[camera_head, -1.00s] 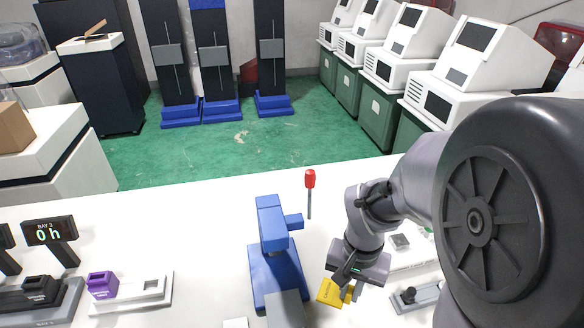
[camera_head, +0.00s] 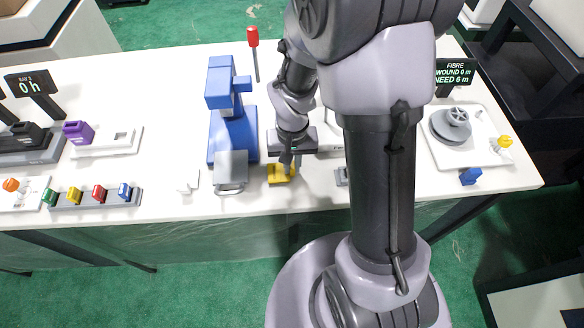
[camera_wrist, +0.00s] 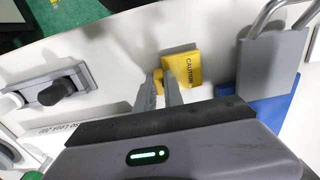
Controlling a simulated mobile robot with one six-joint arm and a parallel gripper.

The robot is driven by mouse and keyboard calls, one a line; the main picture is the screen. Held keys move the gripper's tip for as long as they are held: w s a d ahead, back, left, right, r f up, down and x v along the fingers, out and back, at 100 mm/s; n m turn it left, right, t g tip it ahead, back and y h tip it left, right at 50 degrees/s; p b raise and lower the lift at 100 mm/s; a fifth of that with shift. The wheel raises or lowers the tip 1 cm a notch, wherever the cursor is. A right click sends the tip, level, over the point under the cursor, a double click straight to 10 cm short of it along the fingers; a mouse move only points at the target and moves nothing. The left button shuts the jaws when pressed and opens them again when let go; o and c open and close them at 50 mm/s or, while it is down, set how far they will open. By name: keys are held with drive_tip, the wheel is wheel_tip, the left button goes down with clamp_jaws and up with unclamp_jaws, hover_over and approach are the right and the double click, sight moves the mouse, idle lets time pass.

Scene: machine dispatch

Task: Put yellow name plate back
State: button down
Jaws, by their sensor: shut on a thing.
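The yellow plate (camera_head: 278,174), on the white table's near side, sits to the right of a grey padlock-like part. In the wrist view the yellow plate (camera_wrist: 184,68) shows the word CAUTION and a small yellow piece (camera_wrist: 158,78) at its left side. My gripper (camera_head: 289,163) is at the plate from above; in the wrist view its two fingers (camera_wrist: 162,88) are shut on the yellow piece. The fingers hide part of it. I cannot tell whether the plate touches the table.
A blue machine (camera_head: 222,90) stands left of my arm, with the grey padlock-like part (camera_head: 231,170) before it. A red-handled tool (camera_head: 253,40) stands behind. A rack (camera_head: 125,199) of coloured blocks is at left. A spool tray (camera_head: 433,153) is at right. The table's front edge is close.

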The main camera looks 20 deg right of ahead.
drive_tip(key=shift+f, duration=0.1)
drive_tip(key=shift+f, duration=0.25)
drive_tip(key=c, duration=1.5)
unclamp_jaws()
drive_tip(key=shift+r, duration=0.1)
drive_tip(key=shift+o, duration=0.2)
drive_tip(key=shift+r+p, duration=0.35)
drive_tip(key=shift+r, duration=0.05)
wheel_tip(320, 180, up, 11)
drive_tip(key=p, duration=0.5)
wheel_tip(320, 180, up, 14)
drive_tip(key=t+y, duration=0.1)
drive_tip(key=t, duration=0.3)
hover_over(293, 165)
drive_tip(key=s+a, duration=0.4)
drive_tip(key=s, duration=0.2)
drive_tip(key=s+a+r+t+y, duration=0.1)
drive_tip(key=s+a+r, duration=0.1)
drive_tip(key=s+r, duration=0.2)
drive_tip(key=shift+s+a+r+m+t, duration=0.15)
drive_tip(key=shift+s+a+m+t, duration=0.25)
drive_tip(key=shift+s, duration=0.55)
